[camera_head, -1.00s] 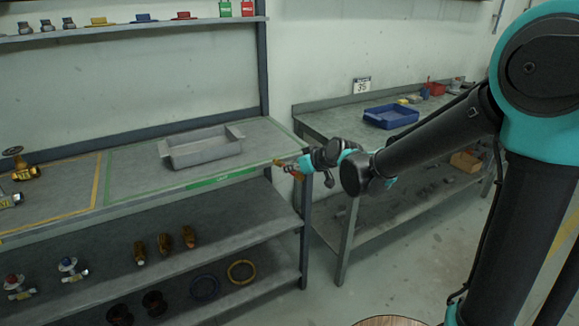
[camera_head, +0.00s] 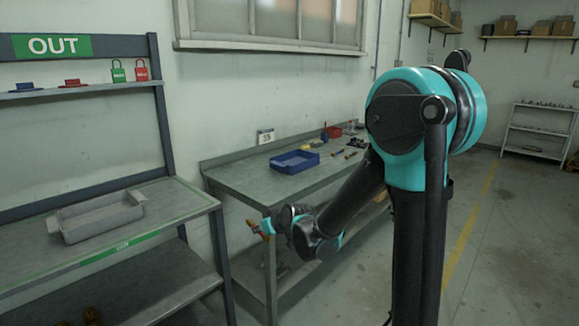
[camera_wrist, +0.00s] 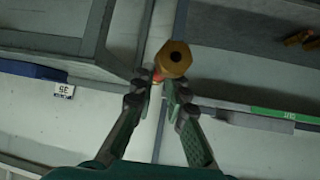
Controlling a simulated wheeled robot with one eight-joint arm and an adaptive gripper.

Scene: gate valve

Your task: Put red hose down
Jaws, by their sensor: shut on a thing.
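My gripper (camera_head: 268,229) is shut on the red hose, held in the air by the near left corner of the right-hand workbench. In the wrist view, the hose's brass hexagonal end fitting (camera_wrist: 174,58) with a dark hole faces the camera, and a small bit of red (camera_wrist: 157,75) shows between the fingertips of my gripper (camera_wrist: 162,84). The rest of the hose is hidden behind the fitting. In the head view the held piece (camera_head: 254,227) looks small and orange-brown.
The right-hand workbench (camera_head: 240,182) carries a blue tray (camera_head: 295,161), a red bin (camera_head: 333,131) and small parts. A grey tray (camera_head: 97,215) stands on the left bench (camera_head: 170,203), under the OUT sign (camera_head: 52,46). A gap separates the benches. Floor at right is open.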

